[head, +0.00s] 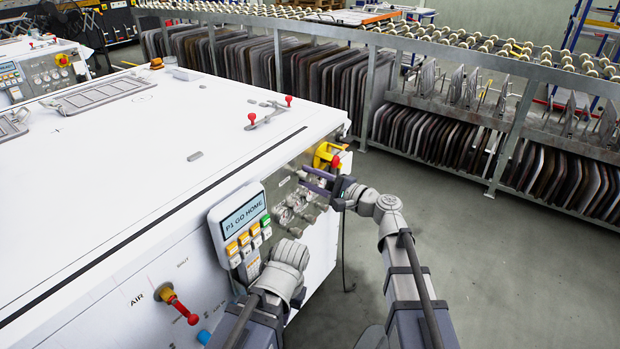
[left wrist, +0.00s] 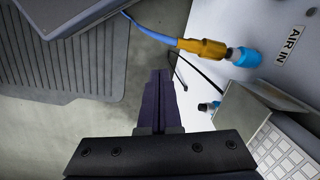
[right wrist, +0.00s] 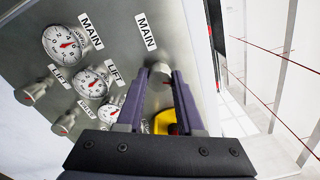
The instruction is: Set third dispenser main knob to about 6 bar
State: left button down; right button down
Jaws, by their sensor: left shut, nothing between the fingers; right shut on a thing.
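A small grey main knob (right wrist: 160,70) sits below a MAIN label on a metal panel (right wrist: 122,62) in the right wrist view. My right gripper (right wrist: 163,78) is shut on this knob, with a finger on each side of it. The round white main gauge (right wrist: 63,43) has a red needle; its exact reading is too small to tell. In the head view my right gripper (head: 318,183) is at the panel's far end, and the knob is hidden. My left gripper (left wrist: 160,76) is shut and empty over the floor, apart from the machine; the head view hides its fingers.
A lift gauge (right wrist: 91,83), a third gauge (right wrist: 109,113) and other knobs (right wrist: 36,92) crowd the panel. A yellow part with a red top (head: 327,156) is close by my right gripper. A display (head: 243,217) and a red-handled air valve (head: 178,303) are on the same machine side.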

jog(key=shift+m, duration=0.3)
dwell(0.4)
jog(key=c, duration=0.5)
grip_release()
jog(key=shift+c, duration=0.2)
jog(key=v, duration=0.8)
